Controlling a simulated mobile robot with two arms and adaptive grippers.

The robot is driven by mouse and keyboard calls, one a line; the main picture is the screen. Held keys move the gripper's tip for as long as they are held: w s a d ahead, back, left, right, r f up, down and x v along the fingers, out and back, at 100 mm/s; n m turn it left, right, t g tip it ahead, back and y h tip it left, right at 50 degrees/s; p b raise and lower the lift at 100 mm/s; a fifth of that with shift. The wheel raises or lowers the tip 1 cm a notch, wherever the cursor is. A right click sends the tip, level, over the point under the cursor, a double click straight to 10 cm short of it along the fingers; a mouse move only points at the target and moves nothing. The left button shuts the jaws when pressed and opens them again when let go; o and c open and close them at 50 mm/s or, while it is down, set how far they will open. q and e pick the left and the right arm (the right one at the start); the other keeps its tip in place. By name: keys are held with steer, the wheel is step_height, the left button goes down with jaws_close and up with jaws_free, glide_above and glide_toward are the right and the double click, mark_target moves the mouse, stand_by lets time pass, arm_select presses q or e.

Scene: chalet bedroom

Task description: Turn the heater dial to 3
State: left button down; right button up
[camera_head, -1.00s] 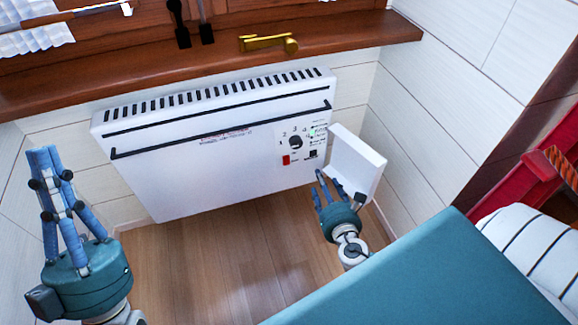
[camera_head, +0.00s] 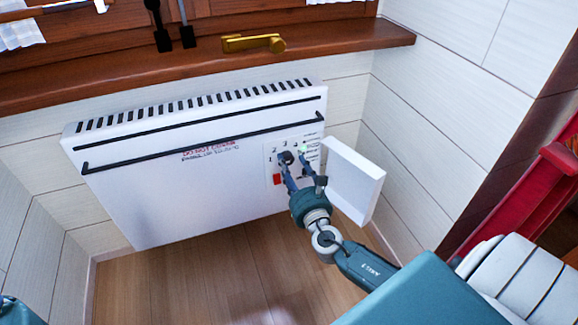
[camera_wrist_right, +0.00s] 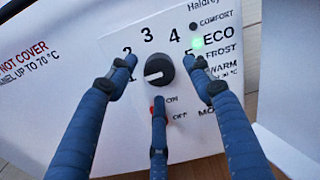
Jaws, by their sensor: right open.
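The white heater (camera_head: 190,180) hangs on the wall below the window sill. Its black dial (camera_head: 285,158) sits on the control panel at the right end. In the right wrist view the dial (camera_wrist_right: 159,70) has a white mark on its lower left, pointing roughly left. The numbers 2, 3, 4 and 5 show around it. My right gripper (camera_wrist_right: 159,76) is open, with two fingers at either side of the dial and one below; contact cannot be told. It also shows in the head view (camera_head: 296,166). Only a bit of my left gripper (camera_head: 14,312) shows; its fingers are hidden.
A white cover (camera_head: 352,182) stands open right of the panel, close to my right gripper. A red switch (camera_wrist_right: 153,108) is below the dial, and a green light (camera_wrist_right: 197,43) glows beside ECO. The wooden floor (camera_head: 190,280) below is clear.

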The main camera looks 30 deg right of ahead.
steer(key=shift+x, duration=0.85)
steer(key=c, duration=1.1)
steer(key=shift+c, duration=0.2)
